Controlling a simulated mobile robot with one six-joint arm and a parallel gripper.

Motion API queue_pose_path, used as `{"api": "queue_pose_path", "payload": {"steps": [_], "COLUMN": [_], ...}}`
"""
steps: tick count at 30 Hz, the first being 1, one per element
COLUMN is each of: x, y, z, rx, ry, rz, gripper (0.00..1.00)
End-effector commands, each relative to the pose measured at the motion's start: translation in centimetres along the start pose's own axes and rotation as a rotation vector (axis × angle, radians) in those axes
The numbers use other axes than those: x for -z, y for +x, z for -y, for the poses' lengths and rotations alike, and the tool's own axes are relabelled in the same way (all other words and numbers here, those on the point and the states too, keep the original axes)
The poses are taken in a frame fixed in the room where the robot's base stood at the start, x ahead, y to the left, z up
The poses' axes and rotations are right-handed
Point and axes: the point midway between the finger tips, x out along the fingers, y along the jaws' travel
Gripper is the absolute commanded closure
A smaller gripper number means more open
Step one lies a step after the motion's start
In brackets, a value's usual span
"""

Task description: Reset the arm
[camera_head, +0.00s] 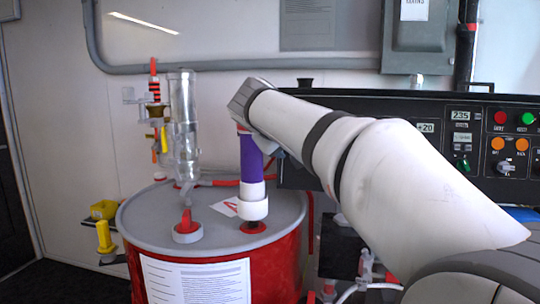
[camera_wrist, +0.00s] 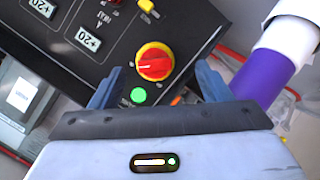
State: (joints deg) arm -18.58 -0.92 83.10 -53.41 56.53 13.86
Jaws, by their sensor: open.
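My arm reaches across the head view from the lower right to the upper middle, above the red drum (camera_head: 268,262). Its wrist end is near the top of the purple and white tube (camera_head: 252,160), and the fingers cannot be made out there. In the wrist view my gripper (camera_wrist: 158,72) is open, with its two dark fingers apart and nothing between them. Beyond them is a control panel (camera_wrist: 60,75) with a red rotary knob on a yellow plate (camera_wrist: 154,62) and a green button (camera_wrist: 138,95). The purple tube (camera_wrist: 264,78) shows at the right, outside the fingers.
The drum's grey lid (camera_head: 150,215) carries a red-handled cap (camera_head: 187,230). A clear cylinder with fittings (camera_head: 183,125) stands behind it. The black control panel (camera_head: 462,165) is at the right, partly behind my arm. A grey conduit (camera_head: 200,66) and box (camera_head: 418,40) are on the wall.

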Motion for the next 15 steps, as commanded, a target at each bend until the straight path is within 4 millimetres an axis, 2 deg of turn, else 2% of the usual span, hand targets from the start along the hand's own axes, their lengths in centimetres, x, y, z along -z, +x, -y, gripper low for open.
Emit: {"api": "queue_pose_path", "payload": {"steps": [1,2,8,12,15], "x": [-0.9,-1.9,-11.5,-18.4,-22.8], "y": [-0.6,-0.8,-3.4,-7.0,-9.9], "z": [-0.9,-1.0,0.2,1.9,3.3], "rx": [0.032,0.058,0.282,0.432,0.522], "ry": [0.003,0.006,0.062,0.143,0.213], "rz": [0.037,0.064,0.291,0.446,0.543], "gripper": [0.29,0.29,0.29,0.29,0.29]}}
